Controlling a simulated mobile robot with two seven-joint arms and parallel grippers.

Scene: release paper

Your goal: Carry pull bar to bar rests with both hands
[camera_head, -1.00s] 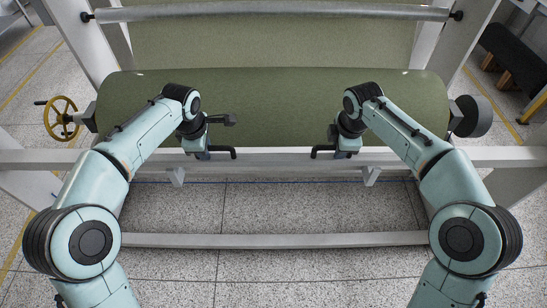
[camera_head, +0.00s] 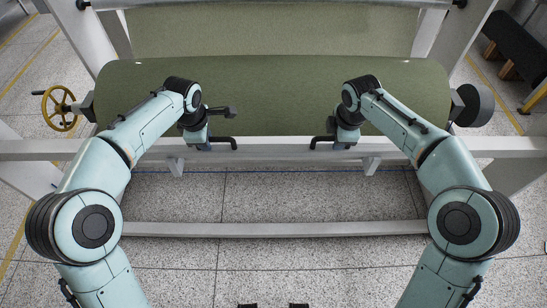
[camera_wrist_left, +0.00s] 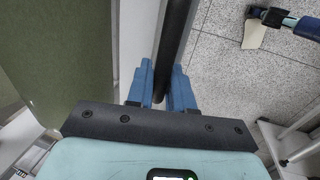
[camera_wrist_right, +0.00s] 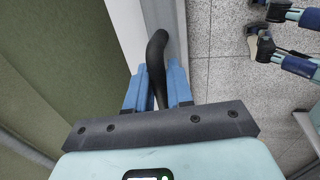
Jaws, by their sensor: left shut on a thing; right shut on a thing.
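My left gripper (camera_head: 203,143) and right gripper (camera_head: 345,142) hang in front of the green roll, near the pale cross rail. Black bent parts of the pull bar (camera_head: 222,139) stick inward from both grippers in the head view. In the left wrist view the blue fingers (camera_wrist_left: 163,88) are shut on a straight dark length of the pull bar (camera_wrist_left: 176,40). In the right wrist view the fingers (camera_wrist_right: 157,90) are shut on a curved dark piece (camera_wrist_right: 156,52). How the two pieces join is not clear. I cannot tell which parts are the bar rests.
The green roll (camera_head: 275,85) fills the space behind the grippers. The pale cross rail (camera_head: 275,148) has short brackets (camera_head: 177,166) below it. A lower pale bar (camera_head: 275,228) lies nearer. A yellow handwheel (camera_head: 60,107) stands left. The speckled floor between my arms is clear.

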